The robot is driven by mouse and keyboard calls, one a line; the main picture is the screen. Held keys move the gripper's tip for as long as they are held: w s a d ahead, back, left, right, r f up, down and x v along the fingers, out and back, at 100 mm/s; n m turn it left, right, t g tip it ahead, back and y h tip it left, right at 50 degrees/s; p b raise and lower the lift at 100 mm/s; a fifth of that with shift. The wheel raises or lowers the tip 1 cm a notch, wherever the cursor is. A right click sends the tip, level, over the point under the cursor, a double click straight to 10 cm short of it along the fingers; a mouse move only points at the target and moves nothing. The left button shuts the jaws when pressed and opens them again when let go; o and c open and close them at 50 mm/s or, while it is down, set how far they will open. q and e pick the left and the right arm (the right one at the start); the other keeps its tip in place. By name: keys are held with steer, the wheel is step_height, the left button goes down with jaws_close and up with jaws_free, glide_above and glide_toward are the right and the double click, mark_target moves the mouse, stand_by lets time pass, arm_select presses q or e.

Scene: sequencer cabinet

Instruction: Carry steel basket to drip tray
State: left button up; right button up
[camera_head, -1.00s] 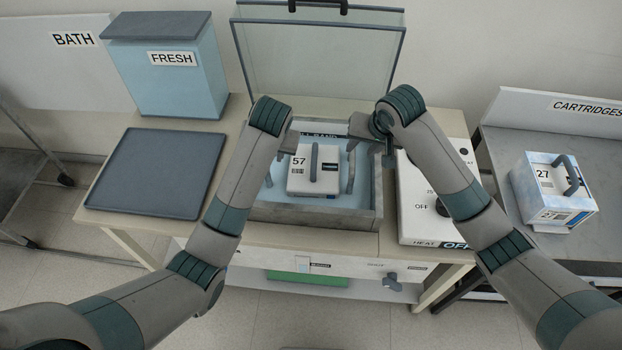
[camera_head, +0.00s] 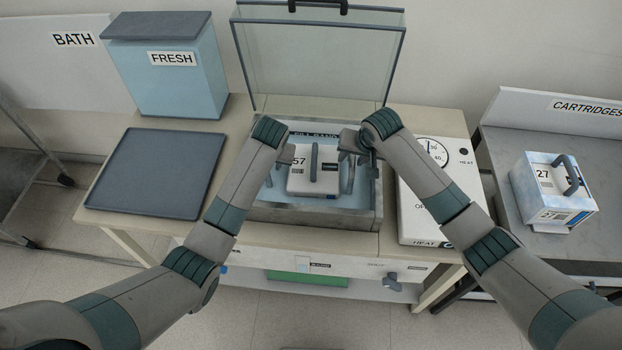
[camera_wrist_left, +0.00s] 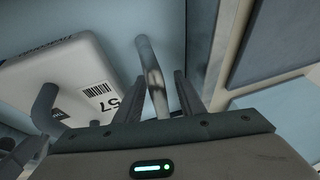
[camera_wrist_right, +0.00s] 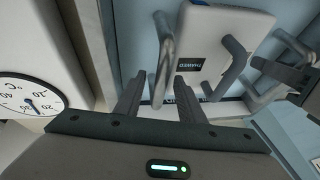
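The steel basket (camera_head: 351,174) sits in the water bath (camera_head: 315,216) with the white cartridge 57 (camera_head: 303,183) in it. The dark flat drip tray (camera_head: 157,170) lies empty to the left of the bath. My left gripper (camera_head: 287,157) is at the basket's left handle. In the left wrist view its open fingers (camera_wrist_left: 158,95) stand either side of that handle (camera_wrist_left: 151,76). My right gripper (camera_head: 357,146) is at the right handle. In the right wrist view its open fingers (camera_wrist_right: 158,98) stand either side of that handle (camera_wrist_right: 164,68). The basket's lower part is hidden.
The glass lid (camera_head: 318,55) stands raised behind the bath. A blue FRESH container (camera_head: 168,80) stands behind the tray. A heater panel (camera_head: 425,200) with a dial lies right of the bath. Cartridge 27 (camera_head: 545,190) stands on the right bench.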

arm_select(q)
steer(key=shift+c, duration=0.4)
arm_select(e)
steer(key=shift+c, duration=0.4)
arm_select(q)
jaws_close()
arm_select(e)
jaws_close()
arm_select(q)
steer(key=shift+w+r, duration=0.1)
steer(key=shift+r, duration=0.15)
arm_select(e)
steer(key=shift+w+r, duration=0.15)
steer(key=shift+r, duration=0.1)
